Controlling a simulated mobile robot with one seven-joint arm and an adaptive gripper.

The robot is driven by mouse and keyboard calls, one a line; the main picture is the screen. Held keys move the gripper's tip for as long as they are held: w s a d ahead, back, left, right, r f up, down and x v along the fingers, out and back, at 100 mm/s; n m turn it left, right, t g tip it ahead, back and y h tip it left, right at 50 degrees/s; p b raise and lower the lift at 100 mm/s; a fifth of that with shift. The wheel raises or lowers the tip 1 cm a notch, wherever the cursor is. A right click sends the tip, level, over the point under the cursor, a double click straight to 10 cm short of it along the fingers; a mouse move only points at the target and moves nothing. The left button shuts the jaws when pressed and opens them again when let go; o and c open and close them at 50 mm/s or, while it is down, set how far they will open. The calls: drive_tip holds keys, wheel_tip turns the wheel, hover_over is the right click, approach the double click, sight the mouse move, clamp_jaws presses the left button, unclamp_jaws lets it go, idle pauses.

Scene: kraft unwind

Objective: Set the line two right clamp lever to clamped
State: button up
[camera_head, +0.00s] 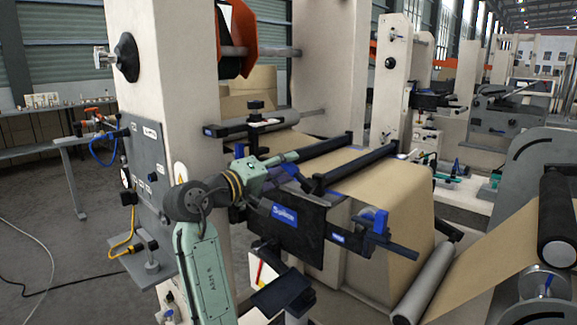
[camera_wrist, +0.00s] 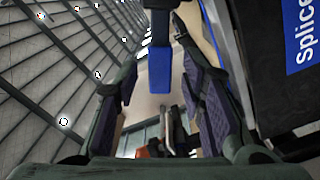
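The splice table's front panel (camera_head: 284,214) carries a blue "Splice" label. My gripper (camera_head: 303,172) hovers just above the panel, left of that lever. In the wrist view my gripper (camera_wrist: 163,105) is open, its dark-padded fingers wide apart. A dark lever with a blue tip (camera_wrist: 160,70) hangs between the fingers from the top of the picture. I see no contact with it; which lever this is, I cannot tell for sure.
A beige column (camera_head: 175,70) with a grey control panel (camera_head: 145,160) stands at left. A roller (camera_head: 428,285) lies at lower right. The "Splice" panel (camera_wrist: 285,60) is close by the right finger.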

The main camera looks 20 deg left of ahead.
drive_tip(key=v, duration=1)
drive_tip(key=shift+s, duration=0.1)
drive_tip(key=shift+c, duration=0.2)
